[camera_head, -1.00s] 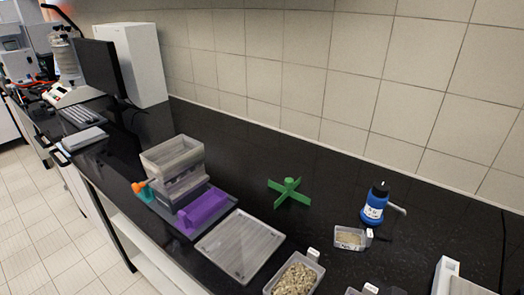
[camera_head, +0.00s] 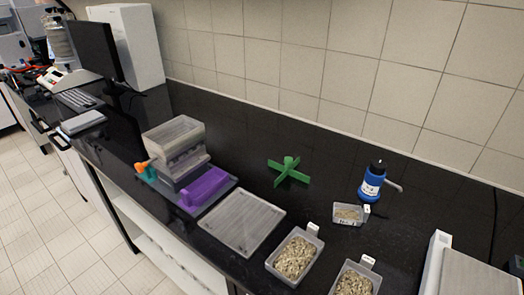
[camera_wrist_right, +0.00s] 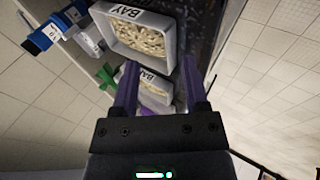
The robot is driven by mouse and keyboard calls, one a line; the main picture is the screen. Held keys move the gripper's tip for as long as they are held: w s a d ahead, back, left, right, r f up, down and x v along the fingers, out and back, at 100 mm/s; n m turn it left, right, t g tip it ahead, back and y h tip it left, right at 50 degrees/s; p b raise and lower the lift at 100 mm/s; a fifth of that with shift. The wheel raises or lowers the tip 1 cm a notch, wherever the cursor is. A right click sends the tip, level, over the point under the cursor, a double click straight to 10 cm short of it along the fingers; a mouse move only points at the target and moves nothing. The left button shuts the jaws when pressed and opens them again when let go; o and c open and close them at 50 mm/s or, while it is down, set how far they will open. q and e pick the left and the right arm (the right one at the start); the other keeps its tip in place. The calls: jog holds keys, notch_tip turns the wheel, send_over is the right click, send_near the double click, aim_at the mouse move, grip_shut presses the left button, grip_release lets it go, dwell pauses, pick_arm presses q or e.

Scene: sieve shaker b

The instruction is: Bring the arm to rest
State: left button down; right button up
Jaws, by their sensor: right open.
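My right gripper (camera_wrist_right: 160,65) shows in the right wrist view, its two purple fingers apart. Beyond the fingers are a tray of pale granules (camera_wrist_right: 142,38) labelled "BAY" and a smaller container (camera_wrist_right: 156,92), also labelled. I cannot see anything held between the fingers. In the head view neither gripper is clearly visible; a small dark part at the right edge is too cut off to identify. My left gripper is not in view.
On the black bench (camera_head: 325,190) stand a grey sieve stack (camera_head: 175,140), a purple block (camera_head: 205,188), a flat grey tray (camera_head: 242,222), a green cross (camera_head: 288,171), a blue bottle (camera_head: 372,182), a small container (camera_head: 347,214) and granule trays (camera_head: 294,256) (camera_head: 354,281). The bench behind the cross is clear.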

jog(key=s+a+r+m+g+y, duration=0.1)
jog(key=s+a+m+g+y, duration=0.25)
jog(key=s+m, duration=0.4)
notch_tip(320, 180, down, 24)
jog(key=s+m+g+b, duration=0.1)
jog(key=s+m+b, duration=0.1)
jog(key=b, duration=0.3)
jog(key=s+d+f+g+h+b, duration=0.1)
jog(key=s+d+f+b, duration=0.1)
jog(key=s+f, duration=0.9)
jog(key=shift+s+d+f+n+b, duration=0.35)
jog(key=shift+f+n+b, duration=0.1)
jog(key=shift+f, duration=0.2)
jog(key=shift+g, duration=0.25)
